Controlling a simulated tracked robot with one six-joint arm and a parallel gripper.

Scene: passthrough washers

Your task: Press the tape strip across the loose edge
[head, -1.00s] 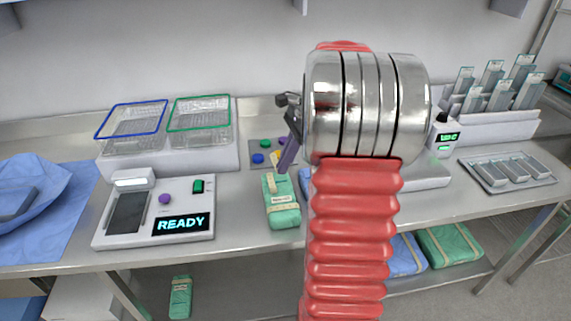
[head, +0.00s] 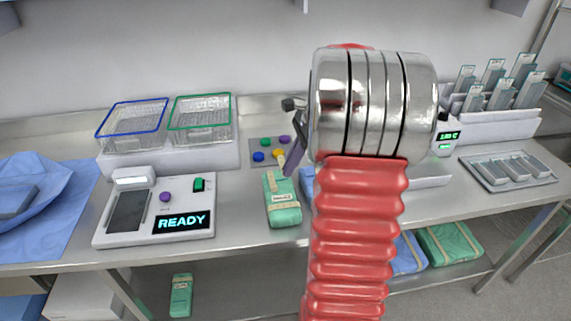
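A green wrapped package (head: 284,213) lies on the steel bench, left of my arm. Tan bands cross it, and it bears a small white label. A short tan tape strip (head: 270,184) shows near its far left edge; I cannot tell whether that edge is loose or stuck down. My gripper (head: 292,162) is mostly hidden behind my red and chrome arm. Only a dark purple finger shows, slanting down to the far right end of the package. I cannot tell whether it touches the package, or whether the gripper is open or holds anything.
A panel with coloured discs (head: 262,147) lies just behind the package. A white device reading READY (head: 150,240) stands to the left, below two wire baskets (head: 200,115). A metal tray (head: 508,185) and a slide rack are at right.

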